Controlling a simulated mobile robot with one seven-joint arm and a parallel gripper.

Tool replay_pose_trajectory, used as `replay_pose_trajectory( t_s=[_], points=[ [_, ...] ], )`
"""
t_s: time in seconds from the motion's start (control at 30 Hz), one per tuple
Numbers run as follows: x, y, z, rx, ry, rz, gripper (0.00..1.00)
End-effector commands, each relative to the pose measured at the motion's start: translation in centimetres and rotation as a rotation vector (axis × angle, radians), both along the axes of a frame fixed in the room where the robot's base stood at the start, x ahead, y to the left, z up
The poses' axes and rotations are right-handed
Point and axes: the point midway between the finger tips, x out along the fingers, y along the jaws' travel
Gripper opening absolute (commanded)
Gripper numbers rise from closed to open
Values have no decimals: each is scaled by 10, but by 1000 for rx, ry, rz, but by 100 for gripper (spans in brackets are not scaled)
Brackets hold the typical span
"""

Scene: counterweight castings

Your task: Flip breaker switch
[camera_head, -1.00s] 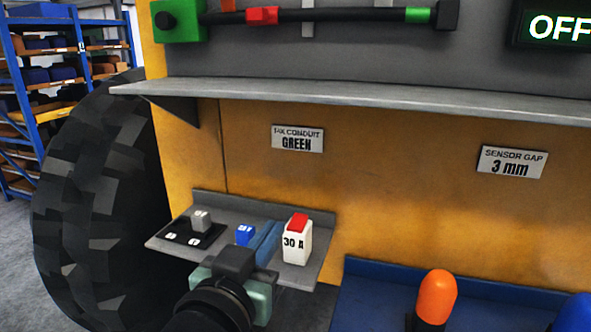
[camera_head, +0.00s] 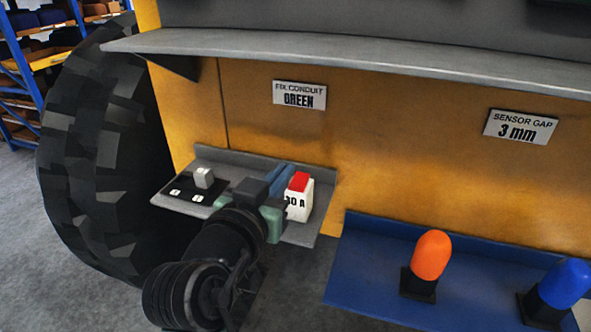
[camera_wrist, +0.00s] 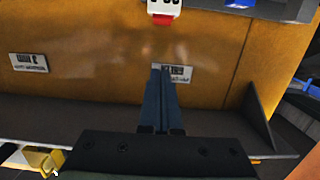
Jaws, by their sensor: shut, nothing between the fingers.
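A white block marked "30 A" (camera_head: 299,200) with a red top (camera_head: 298,181) stands upright on the small grey shelf (camera_head: 300,233). Its red part also shows at the top edge of the wrist view (camera_wrist: 162,19), upside down. A grey knob (camera_head: 204,177) sits on a black plate (camera_head: 188,193) at the shelf's left. My gripper (camera_head: 282,174) is shut and empty, its blue fingers just left of the white block in the head view. I cannot tell whether they touch it. In the wrist view the shut fingers (camera_wrist: 160,95) point towards the block, apart from it in the picture.
A long grey ledge (camera_head: 350,57) runs above the small shelf. A large black tyre (camera_head: 100,170) stands at the left. A blue tray (camera_head: 370,270) at the right bears an orange piece (camera_head: 431,255) and a blue piece (camera_head: 563,283).

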Motion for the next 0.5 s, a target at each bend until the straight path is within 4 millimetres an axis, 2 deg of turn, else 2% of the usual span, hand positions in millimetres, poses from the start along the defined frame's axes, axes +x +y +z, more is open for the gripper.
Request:
replay_pose_trajectory(
  t_s=[0.1, 0.33, 0.37, 0.4, 0.5],
  points=[
    [22, -8, 1, 2, 3, -2, 0],
    [58, -20, -4, 1, 2, -1, 0],
    [62, -21, -6, 3, 2, -1, 0],
    [60, -20, -17, -1, 8, 0, 0],
    [61, -20, -31, 0, 4, 2, 0]
  ],
)
